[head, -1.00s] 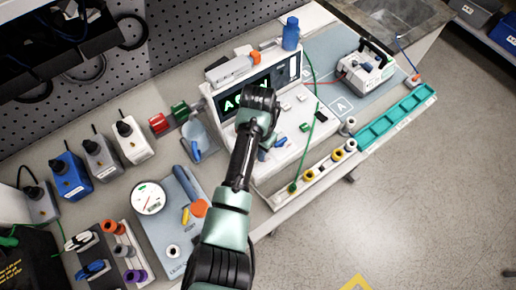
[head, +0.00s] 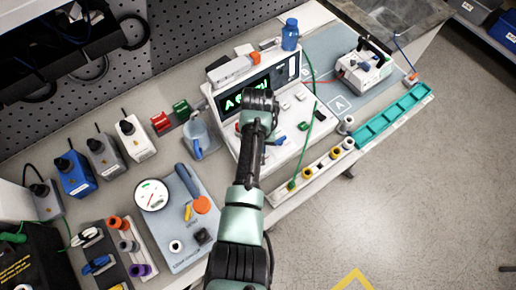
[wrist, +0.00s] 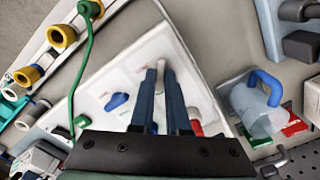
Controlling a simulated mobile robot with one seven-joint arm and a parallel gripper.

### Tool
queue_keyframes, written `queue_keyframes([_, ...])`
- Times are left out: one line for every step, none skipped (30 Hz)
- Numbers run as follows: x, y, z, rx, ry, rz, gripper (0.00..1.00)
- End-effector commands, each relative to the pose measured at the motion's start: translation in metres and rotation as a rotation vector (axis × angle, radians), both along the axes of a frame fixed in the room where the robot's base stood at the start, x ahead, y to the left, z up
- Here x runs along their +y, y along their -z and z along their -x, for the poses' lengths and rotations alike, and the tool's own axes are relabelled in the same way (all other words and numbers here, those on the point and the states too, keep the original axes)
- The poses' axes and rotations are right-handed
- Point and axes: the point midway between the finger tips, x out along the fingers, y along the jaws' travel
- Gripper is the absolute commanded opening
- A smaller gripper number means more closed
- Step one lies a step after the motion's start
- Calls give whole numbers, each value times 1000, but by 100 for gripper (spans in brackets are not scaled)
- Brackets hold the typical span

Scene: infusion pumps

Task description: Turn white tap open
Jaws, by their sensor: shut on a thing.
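My gripper (wrist: 161,78) points at the white sloped panel (wrist: 186,62) of the console in the wrist view. Its two dark fingers are closed around the pale tap (wrist: 161,66), which shows between and just past the fingertips. A blue tap (wrist: 117,101) lies to the left of the fingers and a red tap (wrist: 195,127) to the right, partly behind the right finger. In the head view the console (head: 285,108) has a lit green-lettered screen, and my wrist covers the fingers and the white tap.
A pale blue jug (head: 199,140) stands left of the console. A green cable (head: 307,143) hangs across the console's right side. A teal tray (head: 395,115) lies along the front edge. A gauge board (head: 185,240) lies to the left of my arm.

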Motion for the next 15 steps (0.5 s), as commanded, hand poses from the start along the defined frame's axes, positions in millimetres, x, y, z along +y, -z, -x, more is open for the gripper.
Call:
queue_keyframes([0, -2, -2, -5, -5, 0, 0])
queue_keyframes([0, -2, -2, -5, -6, 0, 0])
queue_keyframes([0, -2, -2, -5, -7, 0, 0])
queue_keyframes([0, -2, -2, -5, -7, 0, 0])
queue_keyframes([0, -2, -2, -5, -7, 0, 0])
queue_keyframes([0, -2, -2, -5, -7, 0, 0])
queue_keyframes([0, -2, -2, -5, -7, 0, 0])
queue_keyframes([0, -2, -2, -6, -7, 0, 0])
queue_keyframes([0, -2, -2, -6, -7, 0, 0])
queue_keyframes([0, -2, -2, -6, -7, 0, 0])
queue_keyframes([0, -2, -2, -6, -7, 0, 0])
queue_keyframes([0, -2, -2, -6, -7, 0, 19])
queue_keyframes([0, -2, -2, -6, -7, 0, 24])
queue_keyframes([0, -2, -2, -6, -6, 0, 30])
queue_keyframes([0, -2, -2, -5, -6, 0, 37])
